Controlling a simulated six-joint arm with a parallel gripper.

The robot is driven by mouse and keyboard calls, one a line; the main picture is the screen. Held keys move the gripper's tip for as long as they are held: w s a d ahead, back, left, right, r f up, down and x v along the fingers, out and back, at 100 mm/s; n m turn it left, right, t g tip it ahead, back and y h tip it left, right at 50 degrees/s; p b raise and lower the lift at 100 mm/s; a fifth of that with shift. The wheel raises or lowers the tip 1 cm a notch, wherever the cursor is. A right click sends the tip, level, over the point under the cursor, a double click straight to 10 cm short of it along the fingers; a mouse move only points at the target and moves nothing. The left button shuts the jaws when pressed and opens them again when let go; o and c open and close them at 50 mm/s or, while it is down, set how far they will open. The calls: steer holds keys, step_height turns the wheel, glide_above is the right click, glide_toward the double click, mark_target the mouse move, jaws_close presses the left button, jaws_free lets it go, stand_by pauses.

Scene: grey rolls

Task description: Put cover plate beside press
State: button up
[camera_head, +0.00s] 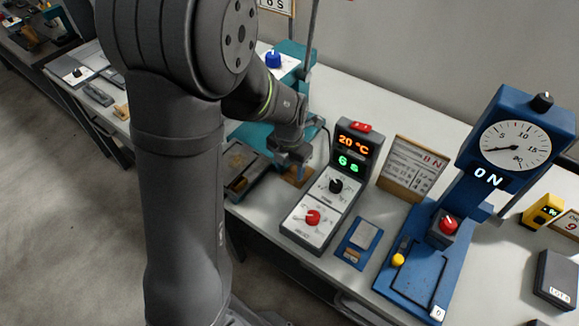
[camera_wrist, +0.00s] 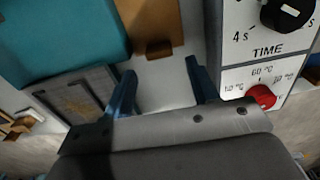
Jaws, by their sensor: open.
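A tan board with a small brown block at its near edge (camera_wrist: 158,47), probably the cover plate, lies beside a teal machine (camera_wrist: 62,35), which may be the press. In the head view, part of the tan board (camera_head: 297,176) shows under my gripper (camera_head: 291,163); my arm hides much of the teal machine (camera_head: 252,138). In the wrist view my gripper (camera_wrist: 162,86) is open, its blue fingers apart with bare white table between them. The brown block is just ahead of the fingertips, apart from them. A dark-framed tray (camera_wrist: 75,92) lies left of the gripper.
A control box (camera_head: 332,190) with lit displays and dials stands close right of the gripper. Farther right are a blue plate (camera_head: 358,243), a blue machine with a round gauge (camera_head: 515,145), a sign board (camera_head: 411,168) and a yellow device (camera_head: 541,211). Little free table shows between them.

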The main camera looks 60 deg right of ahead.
step_height(320, 180, up, 12)
steer(key=shift+r, duration=0.25)
stand_by(0.3)
step_height(320, 180, down, 12)
steer(key=shift+f, duration=0.1)
stand_by(0.5)
